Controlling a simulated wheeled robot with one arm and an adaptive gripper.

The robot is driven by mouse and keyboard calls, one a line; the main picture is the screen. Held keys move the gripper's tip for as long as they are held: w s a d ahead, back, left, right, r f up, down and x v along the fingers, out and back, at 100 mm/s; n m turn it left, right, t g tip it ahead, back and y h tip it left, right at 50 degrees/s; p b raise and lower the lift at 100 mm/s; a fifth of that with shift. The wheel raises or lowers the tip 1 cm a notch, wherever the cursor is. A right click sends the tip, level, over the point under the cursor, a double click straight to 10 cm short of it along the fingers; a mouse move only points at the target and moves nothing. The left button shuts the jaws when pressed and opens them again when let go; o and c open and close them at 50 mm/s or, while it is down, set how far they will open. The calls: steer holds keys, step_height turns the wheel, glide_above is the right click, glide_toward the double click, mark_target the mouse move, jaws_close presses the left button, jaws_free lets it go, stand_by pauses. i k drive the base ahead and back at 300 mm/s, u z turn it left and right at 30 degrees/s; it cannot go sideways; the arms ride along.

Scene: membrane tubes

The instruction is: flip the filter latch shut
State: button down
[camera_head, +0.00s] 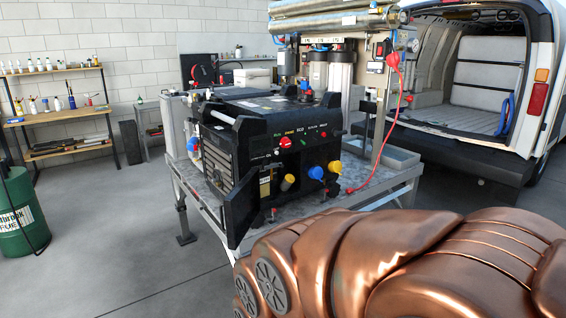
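A black machine (262,140) stands on a grey metal bench (345,190), with a red knob, yellow and blue round fittings and small lettering on its front. A dark flap or panel (241,206) stands out at its lower front corner, swung away from the body. My copper-coloured arm fills the lower right. My gripper is not in view.
A red cable (383,130) hangs from a red plug at the bench's right. A white van (480,85) with open rear stands behind right. A green drum (18,215) and shelves (65,118) are at left. The floor left of the bench is clear.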

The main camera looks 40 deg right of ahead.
mark_target(279, 164)
steer(key=z, duration=0.75)
steer(key=i, duration=0.55)
steer(key=u, duration=0.65)
